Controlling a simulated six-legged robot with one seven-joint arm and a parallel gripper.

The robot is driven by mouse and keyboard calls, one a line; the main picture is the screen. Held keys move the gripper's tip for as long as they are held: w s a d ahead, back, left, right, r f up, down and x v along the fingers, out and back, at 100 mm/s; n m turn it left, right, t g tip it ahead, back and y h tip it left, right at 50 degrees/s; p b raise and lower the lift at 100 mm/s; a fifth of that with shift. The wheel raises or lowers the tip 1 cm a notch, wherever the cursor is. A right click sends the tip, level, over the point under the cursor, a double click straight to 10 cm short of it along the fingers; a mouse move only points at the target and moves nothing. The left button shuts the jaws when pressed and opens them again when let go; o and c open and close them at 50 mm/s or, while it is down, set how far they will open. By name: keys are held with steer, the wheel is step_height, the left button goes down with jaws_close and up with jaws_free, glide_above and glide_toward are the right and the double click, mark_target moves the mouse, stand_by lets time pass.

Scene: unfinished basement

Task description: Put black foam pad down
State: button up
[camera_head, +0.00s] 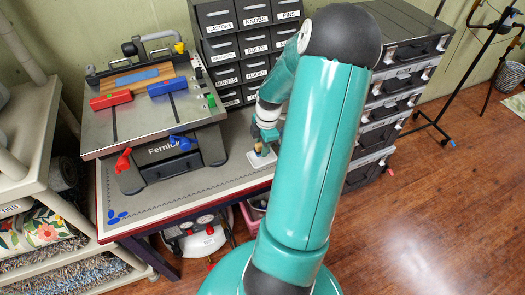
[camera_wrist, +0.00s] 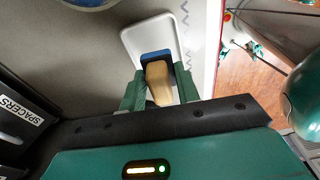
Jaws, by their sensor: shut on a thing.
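My gripper (camera_wrist: 158,88) has its two green fingers on either side of a tan, wood-like handle (camera_wrist: 158,82) and is shut on it. A blue part (camera_wrist: 155,54) shows at the handle's far end. In the head view my gripper (camera_head: 264,137) is low over the white tray (camera_head: 262,160), right of the router table, partly behind my arm.
The router table (camera_head: 150,115) with red and blue parts stands on the worktop's left. Black labelled drawers (camera_head: 240,42) stand behind, with more drawers (camera_head: 400,95) at the right. Bare grey worktop (camera_head: 205,182) lies in front. A cluttered shelf (camera_head: 40,200) is at far left.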

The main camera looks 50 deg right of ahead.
steer(key=shift+w+d+f, duration=0.1)
steer(key=shift+d+f, duration=0.1)
steer(key=shift+f, duration=1.6)
steer(key=o, duration=0.6)
steer(key=shift+f, duration=0.15)
steer(key=r, duration=0.4)
steer(key=d+r, duration=0.1)
steer(key=r, duration=0.7)
steer(key=shift+s+d+r, duration=0.1)
steer(key=shift+s+d, duration=0.05)
steer(key=shift+s, duration=0.25)
